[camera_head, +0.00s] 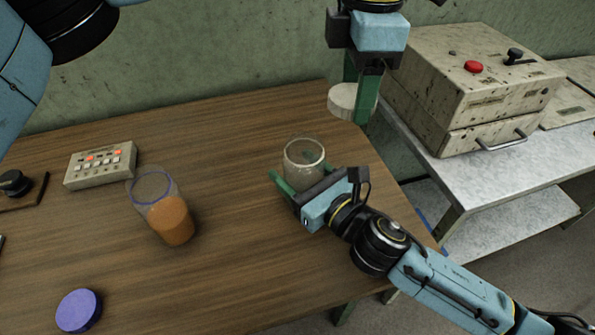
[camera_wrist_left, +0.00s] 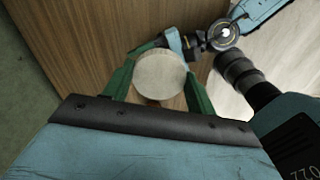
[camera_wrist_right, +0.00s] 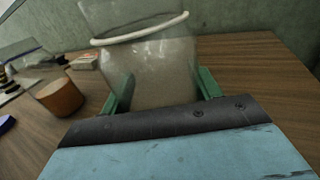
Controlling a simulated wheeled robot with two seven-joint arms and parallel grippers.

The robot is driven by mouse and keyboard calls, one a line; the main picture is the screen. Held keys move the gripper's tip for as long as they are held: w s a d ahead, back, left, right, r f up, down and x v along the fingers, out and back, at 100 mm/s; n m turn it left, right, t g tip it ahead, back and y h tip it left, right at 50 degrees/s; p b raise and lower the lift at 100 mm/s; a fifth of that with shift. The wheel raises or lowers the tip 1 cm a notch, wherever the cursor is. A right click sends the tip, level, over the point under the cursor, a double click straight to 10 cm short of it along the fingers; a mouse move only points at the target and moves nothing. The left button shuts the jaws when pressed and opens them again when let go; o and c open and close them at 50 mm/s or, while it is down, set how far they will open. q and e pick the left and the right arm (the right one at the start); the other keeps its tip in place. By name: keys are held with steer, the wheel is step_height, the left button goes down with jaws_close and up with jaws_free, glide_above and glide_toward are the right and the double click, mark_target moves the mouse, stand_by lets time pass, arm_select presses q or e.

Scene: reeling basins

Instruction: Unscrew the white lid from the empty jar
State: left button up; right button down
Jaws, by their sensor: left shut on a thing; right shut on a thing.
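The empty clear glass jar (camera_head: 304,168) stands upright, its mouth open, near the right part of the wooden table. My right gripper (camera_head: 300,186) is shut around its lower body; the right wrist view shows the jar (camera_wrist_right: 160,70) between the green fingers. The white lid (camera_head: 345,99) is off the jar, held in the air above and to the right of it in the head view. My left gripper (camera_head: 360,97) points down and is shut on the lid, which also shows round between the fingers in the left wrist view (camera_wrist_left: 159,74).
A clear jar of orange-brown contents (camera_head: 170,218) stands left of the empty jar, with no lid. A purple lid (camera_head: 79,310) lies at the front left. A button box (camera_head: 101,165) sits behind. A beige machine (camera_head: 470,85) stands on a side bench at right.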

steer(key=shift+c, duration=1.8)
jaws_free()
steer(key=shift+f, duration=0.1)
